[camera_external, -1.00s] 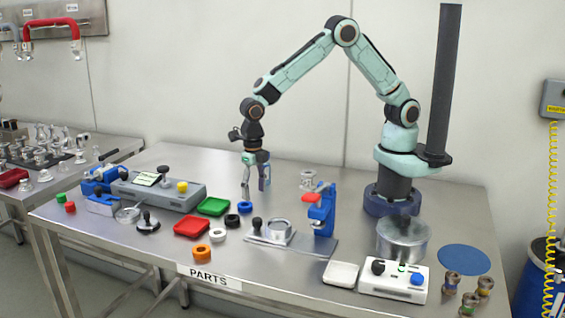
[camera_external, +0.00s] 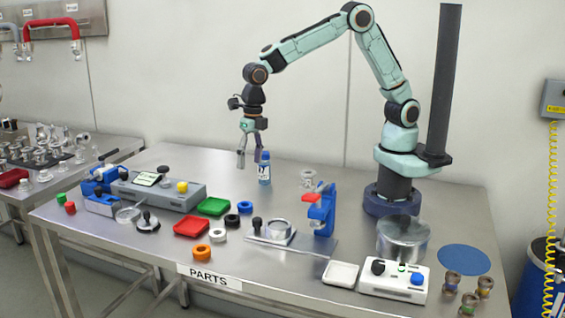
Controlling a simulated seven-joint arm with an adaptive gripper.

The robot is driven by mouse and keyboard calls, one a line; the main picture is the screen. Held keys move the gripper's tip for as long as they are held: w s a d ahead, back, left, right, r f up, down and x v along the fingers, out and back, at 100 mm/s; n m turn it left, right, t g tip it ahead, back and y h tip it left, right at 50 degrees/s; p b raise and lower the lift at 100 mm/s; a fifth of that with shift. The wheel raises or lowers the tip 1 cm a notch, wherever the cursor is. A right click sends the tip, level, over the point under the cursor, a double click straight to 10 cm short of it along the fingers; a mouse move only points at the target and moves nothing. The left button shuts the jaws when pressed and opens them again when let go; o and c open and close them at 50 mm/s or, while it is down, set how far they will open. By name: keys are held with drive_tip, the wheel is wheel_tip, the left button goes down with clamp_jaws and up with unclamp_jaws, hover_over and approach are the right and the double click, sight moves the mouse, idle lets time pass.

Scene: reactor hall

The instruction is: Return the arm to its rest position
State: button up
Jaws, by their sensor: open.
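My gripper (camera_external: 249,161) hangs open and empty above the back middle of the table (camera_external: 350,235), fingers pointing down.
A blue press (camera_external: 322,212) on a metal plate stands right of the middle. Green (camera_external: 214,206) and red (camera_external: 192,228) trays, several rings and a grey console (camera_external: 180,194) lie to the left. A metal pot (camera_external: 402,240) stands near my base.

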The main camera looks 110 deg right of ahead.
drive_tip(key=s+a+r+m+t+y, duration=0.1)
drive_tip(key=s+a+r+m+t, duration=0.2)
drive_tip(key=s+r, duration=1)
drive_tip(key=s+f+m+g, duration=0.2)
drive_tip(key=s+f+m, duration=0.1)
drive_tip(key=s+m, duration=0.5)
drive_tip(key=s+a+f+m+g, duration=0.1)
drive_tip(key=s+f+m, duration=0.3)
drive_tip(key=s+m, duration=0.4)
drive_tip(key=m+g, duration=0.1)
drive_tip(key=m, duration=0.2)
drive_tip(key=shift+s+a+m, duration=0.2)
drive_tip(key=shift+a+m, duration=0.1)
drive_tip(key=shift+m, duration=0.1)
drive_tip(key=shift+o, duration=0.4)
